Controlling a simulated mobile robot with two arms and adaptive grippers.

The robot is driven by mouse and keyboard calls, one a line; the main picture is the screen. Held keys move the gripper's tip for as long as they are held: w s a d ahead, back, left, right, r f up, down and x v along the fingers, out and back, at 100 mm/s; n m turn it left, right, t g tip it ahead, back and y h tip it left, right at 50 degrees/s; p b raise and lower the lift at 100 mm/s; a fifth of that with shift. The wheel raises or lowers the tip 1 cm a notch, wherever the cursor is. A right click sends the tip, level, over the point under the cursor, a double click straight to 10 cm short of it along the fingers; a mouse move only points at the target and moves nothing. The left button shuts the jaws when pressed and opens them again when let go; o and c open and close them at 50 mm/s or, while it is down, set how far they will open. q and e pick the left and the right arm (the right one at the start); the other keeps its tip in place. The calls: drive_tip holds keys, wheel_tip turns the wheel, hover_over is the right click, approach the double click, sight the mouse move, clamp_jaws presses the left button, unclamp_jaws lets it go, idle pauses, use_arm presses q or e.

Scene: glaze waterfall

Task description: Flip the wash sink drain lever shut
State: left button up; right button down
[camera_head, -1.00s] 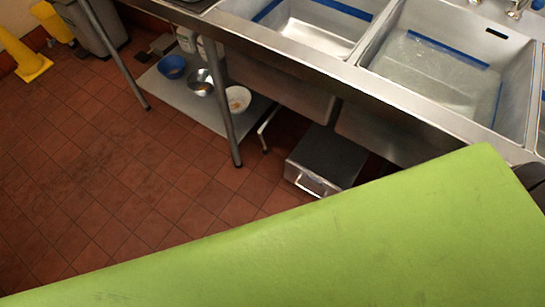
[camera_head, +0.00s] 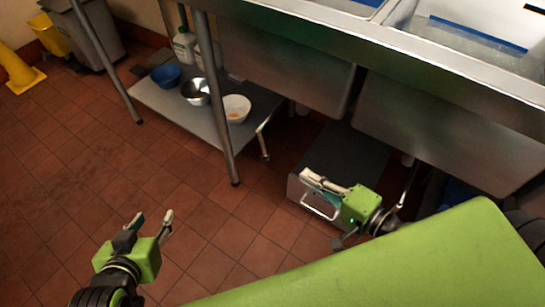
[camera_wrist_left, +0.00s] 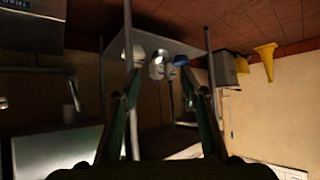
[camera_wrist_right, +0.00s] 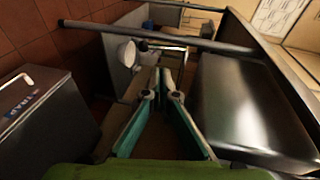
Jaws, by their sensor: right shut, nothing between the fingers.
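Under the sinks in the head view, a thin pale lever-like rod (camera_head: 403,187) hangs below the right basin (camera_head: 440,135). A similar rod (camera_head: 263,140) stands near the left basin (camera_head: 290,75). I cannot tell which is the wash sink drain lever or its exact setting. My right gripper (camera_head: 312,180) is shut and empty, in front of the grey trap box, pointing left, apart from both rods. In the right wrist view its fingers (camera_wrist_right: 162,85) meet below the basin. My left gripper (camera_head: 151,220) is open and empty over the floor at lower left.
The grey trap box (camera_head: 350,150) stands on the floor under the basins. A low shelf (camera_head: 190,122) holds bowls and bottles, with a table leg (camera_head: 222,110) in front. A green panel covers the lower right. The tiled floor (camera_head: 110,185) at left is clear.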

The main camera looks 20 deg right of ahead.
drive_tip(key=p, duration=0.1)
approach(265, 149)
drive_tip(key=x, duration=0.5)
drive_tip(key=shift+w+a, duration=0.1)
drive_tip(key=shift+w, duration=0.25)
use_arm(q)
drive_tip(key=s+a+f+g+y, duration=0.1)
drive_tip(key=s+a+f+g, duration=0.1)
drive_tip(key=s+f+g, duration=0.2)
drive_tip(key=shift+s+a+f, duration=0.2)
drive_tip(key=shift+s+f, duration=0.05)
drive_tip(key=shift+s, duration=1.25)
use_arm(e)
drive_tip(key=shift+w+a+f, duration=0.15)
drive_tip(key=shift+w+a, duration=0.15)
drive_tip(key=shift+w, duration=0.3)
